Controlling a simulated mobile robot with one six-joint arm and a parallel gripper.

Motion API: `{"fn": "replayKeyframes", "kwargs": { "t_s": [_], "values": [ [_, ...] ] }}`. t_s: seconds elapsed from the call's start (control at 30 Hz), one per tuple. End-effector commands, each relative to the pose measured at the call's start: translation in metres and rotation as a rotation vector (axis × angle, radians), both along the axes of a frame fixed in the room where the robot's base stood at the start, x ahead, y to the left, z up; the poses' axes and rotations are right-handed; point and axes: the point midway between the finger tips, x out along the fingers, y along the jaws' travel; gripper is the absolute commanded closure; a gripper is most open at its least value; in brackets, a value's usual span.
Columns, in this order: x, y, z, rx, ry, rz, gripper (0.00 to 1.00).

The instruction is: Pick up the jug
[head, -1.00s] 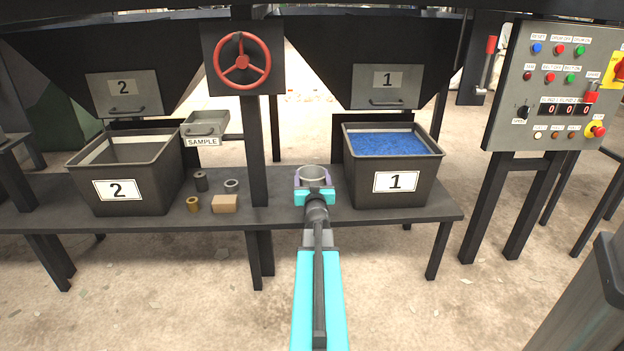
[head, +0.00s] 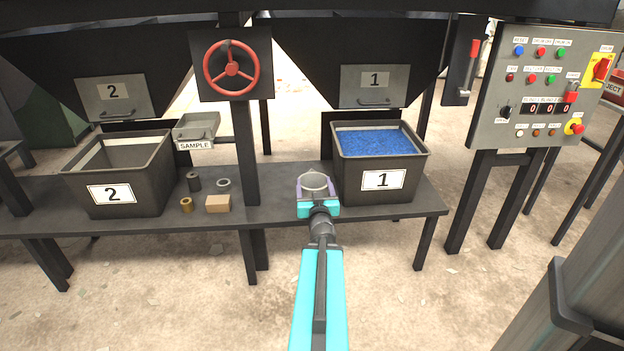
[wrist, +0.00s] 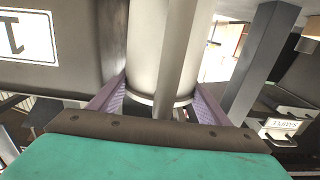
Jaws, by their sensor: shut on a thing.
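The jug (head: 314,182) is a pale grey-white round vessel, seen from above in the head view in front of bin 1's left side. My gripper (head: 317,193), with purple fingers and a turquoise body, is closed around it. In the wrist view the jug (wrist: 146,45) stands between the two purple fingers, with a long handle-like strip down its side. That view is upside down. The jug's base is hidden in the head view, so I cannot tell whether it touches the bench.
Bin 1 (head: 345,185), with blue granules, stands close on the right of the jug. A post (head: 246,150) rises to the left. The control panel (head: 490,110) is at right.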

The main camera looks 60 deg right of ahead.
Motion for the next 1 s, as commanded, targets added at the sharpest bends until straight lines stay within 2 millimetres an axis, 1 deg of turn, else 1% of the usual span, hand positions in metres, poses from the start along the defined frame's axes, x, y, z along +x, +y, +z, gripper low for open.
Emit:
{"fn": "replayKeyframes", "kwargs": {
  "t_s": [0.03, 0.1, 0.57, 1.0],
  "values": [
    [-0.001, 0.001, 0.005, 0.001, -0.001, 0.0, 0.71],
    [-0.003, 0.002, 0.006, 0.0, 0.0, 0.001, 0.71],
    [-0.018, 0.011, 0.008, -0.001, -0.001, -0.003, 0.71],
    [-0.043, 0.026, 0.011, -0.002, -0.001, -0.004, 0.71]
  ]
}}
